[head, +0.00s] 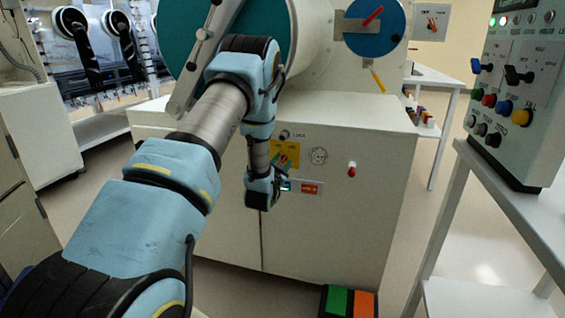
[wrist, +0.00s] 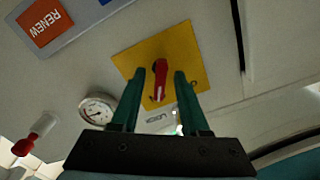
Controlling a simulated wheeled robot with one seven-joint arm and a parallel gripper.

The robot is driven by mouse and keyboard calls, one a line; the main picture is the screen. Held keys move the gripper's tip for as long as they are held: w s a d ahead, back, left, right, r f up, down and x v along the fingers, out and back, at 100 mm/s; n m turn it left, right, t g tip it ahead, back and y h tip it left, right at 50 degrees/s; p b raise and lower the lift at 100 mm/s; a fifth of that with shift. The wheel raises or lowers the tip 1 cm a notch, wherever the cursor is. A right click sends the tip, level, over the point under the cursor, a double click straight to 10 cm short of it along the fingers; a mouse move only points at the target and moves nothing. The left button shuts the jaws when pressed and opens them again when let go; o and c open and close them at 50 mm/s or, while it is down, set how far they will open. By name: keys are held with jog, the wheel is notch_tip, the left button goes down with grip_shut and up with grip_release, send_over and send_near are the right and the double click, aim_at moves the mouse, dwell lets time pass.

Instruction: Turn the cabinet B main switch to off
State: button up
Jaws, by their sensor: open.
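The main switch has a red handle (wrist: 161,80) on a square yellow plate (wrist: 187,50) in the wrist view. My gripper (wrist: 160,73) is open there, with its two green fingers on either side of the red handle in the picture. A gap shows on both sides of the handle, and I cannot tell how far the fingertips are from the plate. The handle stands nearly upright in this view. The plate lettering is too small to read. In the head view the yellow plate (head: 277,150) is on the white cabinet front (head: 345,225), partly hidden by my arm.
A blue disc with a red handle (head: 375,28) is above. A control box (head: 520,90) stands on a table at right. Green and orange blocks (head: 338,302) lie on the floor.

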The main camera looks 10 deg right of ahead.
jog(key=shift+c, duration=0.3)
grip_shut()
dwell(0.4)
jog(key=shift+f+n+b, duration=0.15)
jog(key=shift+n+b, duration=0.9)
jog(key=shift+n, duration=0.35)
jog(key=shift+a+n+b, duration=0.15)
jog(key=shift+n+b, duration=0.65)
jog(key=shift+n, duration=0.7)
jog(key=shift+o, duration=0.3)
grip_release()
